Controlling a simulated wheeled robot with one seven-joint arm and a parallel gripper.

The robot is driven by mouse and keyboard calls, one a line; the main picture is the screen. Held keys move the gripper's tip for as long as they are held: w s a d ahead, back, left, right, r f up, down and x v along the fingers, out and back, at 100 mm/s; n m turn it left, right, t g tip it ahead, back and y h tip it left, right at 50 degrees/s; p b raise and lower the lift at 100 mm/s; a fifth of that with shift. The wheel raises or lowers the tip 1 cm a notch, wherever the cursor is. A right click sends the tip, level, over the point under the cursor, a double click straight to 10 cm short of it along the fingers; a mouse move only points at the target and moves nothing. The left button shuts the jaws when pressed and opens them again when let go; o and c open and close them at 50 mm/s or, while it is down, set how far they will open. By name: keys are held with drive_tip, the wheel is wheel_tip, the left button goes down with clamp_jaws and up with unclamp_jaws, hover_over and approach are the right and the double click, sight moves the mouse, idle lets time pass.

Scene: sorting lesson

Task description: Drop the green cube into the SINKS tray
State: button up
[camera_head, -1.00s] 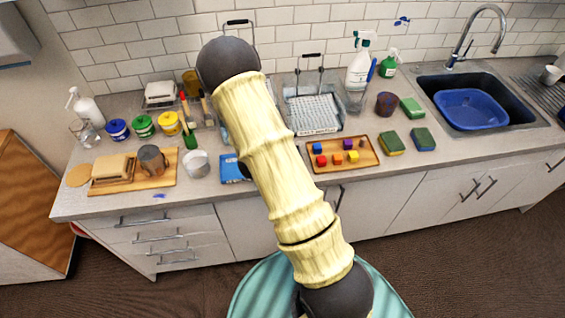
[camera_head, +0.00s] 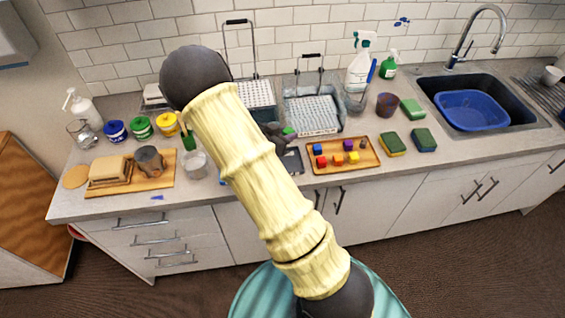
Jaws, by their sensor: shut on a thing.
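My gripper (camera_head: 284,132) shows just right of my pale arm, in front of the two wire-handled trays. It is shut on the green cube (camera_head: 288,131), of which only a small part shows. The cube is held near the left front corner of the right clear tray (camera_head: 312,128). That tray has a white perforated insert and a raised handle. The left tray (camera_head: 262,106) is similar and partly hidden by my arm. The front label of the right tray is too small to read, so I cannot tell which is SINKS.
A wooden tray (camera_head: 370,161) with several coloured cubes lies right of my gripper. Sponges (camera_head: 391,144), a dark cup (camera_head: 386,104) and a spray bottle (camera_head: 359,65) stand further right, near the sink (camera_head: 505,122). A breadboard (camera_head: 162,184) and paint pots (camera_head: 140,127) are left.

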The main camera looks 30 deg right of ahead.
drive_tip(key=shift+f+b, duration=2.35)
drive_tip(key=shift+f, duration=0.45)
drive_tip(key=o, duration=1)
drive_tip(key=b+v, duration=0.1)
drive_tip(key=v, duration=1.6)
drive_tip(key=shift+s+a, duration=0.1)
drive_tip(key=shift+a, duration=0.15)
